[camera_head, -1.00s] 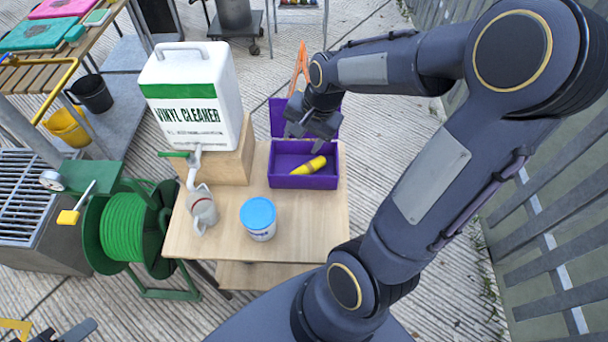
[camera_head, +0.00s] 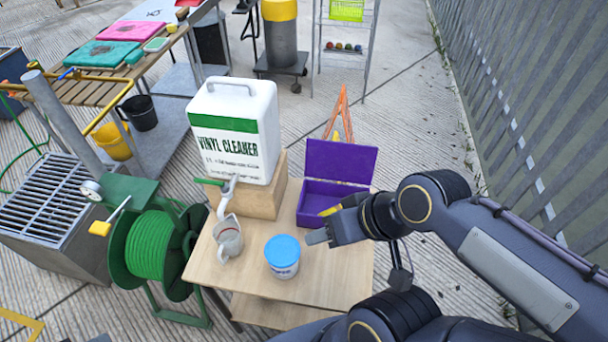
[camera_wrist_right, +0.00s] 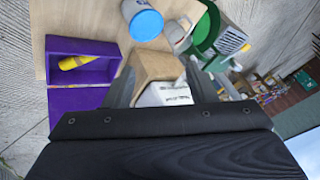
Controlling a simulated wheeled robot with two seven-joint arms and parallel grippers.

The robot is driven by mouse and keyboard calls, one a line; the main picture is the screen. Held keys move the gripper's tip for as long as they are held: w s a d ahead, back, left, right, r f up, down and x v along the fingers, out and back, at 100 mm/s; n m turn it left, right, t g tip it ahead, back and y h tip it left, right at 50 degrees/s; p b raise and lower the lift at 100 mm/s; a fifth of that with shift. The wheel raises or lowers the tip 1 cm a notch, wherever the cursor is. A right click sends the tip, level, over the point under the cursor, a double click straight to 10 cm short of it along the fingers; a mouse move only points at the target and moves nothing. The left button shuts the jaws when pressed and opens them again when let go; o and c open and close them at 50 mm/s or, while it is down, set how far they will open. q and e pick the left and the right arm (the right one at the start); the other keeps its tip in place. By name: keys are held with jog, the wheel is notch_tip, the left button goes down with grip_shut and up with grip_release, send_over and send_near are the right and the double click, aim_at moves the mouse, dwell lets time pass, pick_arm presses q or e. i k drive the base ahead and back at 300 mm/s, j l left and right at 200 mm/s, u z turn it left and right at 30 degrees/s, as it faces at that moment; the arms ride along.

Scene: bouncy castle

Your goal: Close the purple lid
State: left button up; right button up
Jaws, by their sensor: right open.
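A purple box (camera_head: 312,211) stands on the wooden table, with its purple lid (camera_head: 341,162) raised upright at the back. A yellow object (camera_head: 328,211) lies inside and is partly hidden by my right gripper in the head view. My right gripper (camera_head: 318,238) is in front of the box, over the table. It is open and empty. In the right wrist view the box (camera_wrist_right: 110,50) shows at the left with the yellow object inside, and the lid (camera_wrist_right: 75,103) extends below it, beside the gripper (camera_wrist_right: 165,85). My left gripper is not in view.
A vinyl cleaner jug (camera_head: 236,135) stands on a wooden block (camera_head: 262,200) left of the box. A green hose reel (camera_head: 150,245) stands at the left.

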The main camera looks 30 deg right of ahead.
aim_at(328, 160)
jog(key=k+l+u, duration=0.2)
jog(key=u, duration=0.2)
jog(key=k+l+u, duration=0.2)
jog(key=u, duration=0.25)
jog(key=k+l+u, duration=0.15)
jog(key=u, duration=0.25)
jog(key=k+l+u, duration=0.15)
jog(key=u, duration=0.3)
jog(key=k+l+u, duration=0.15)
jog(key=u, duration=0.3)
jog(key=k+u, duration=0.15)
jog(key=u, duration=0.25)
jog(key=k+l+u, duration=0.1)
jog(key=u, duration=0.35)
jog(key=k+j+u, duration=0.1)
jog(key=k+u, duration=0.15)
jog(key=u, duration=0.2)
jog(key=k+l+u, duration=0.15)
jog(key=k+u, duration=0.6)
jog(key=k+l+z, duration=0.2)
jog(key=k+z, duration=0.2)
jog(key=k+l+z, duration=0.35)
jog(key=k, duration=0.2)
jog(key=k+l+z, duration=0.4)
jog(key=l, duration=0.15)
jog(key=k+l+z, duration=0.4)
jog(key=l, duration=0.2)
jog(key=i+j+u, duration=0.15)
jog(key=i+j, duration=0.15)
